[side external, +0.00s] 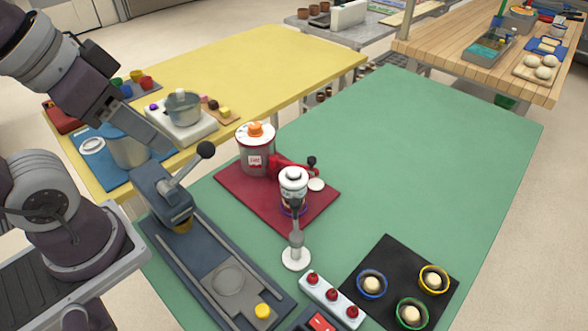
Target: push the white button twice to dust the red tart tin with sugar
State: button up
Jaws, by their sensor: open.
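My gripper (160,141) is at the left, above the blue mat and beside the blue-grey lever press, seen edge-on. It is open; its fingertips are hard to make out, and I see nothing held. I cannot make out a red tart tin. Blue (372,292), yellow (444,280) and green (401,318) ringed tins sit on the black mat.
A lever press (163,190) with a black ball handle stands between my arm and the dispenser. A grey canister (256,163) with an orange knob stands on the red mat (232,192). A white box with red buttons (331,295) lies at the front. The green table's far part (410,140) is clear.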

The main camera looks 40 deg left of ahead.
grip_shut()
dwell(1.5)
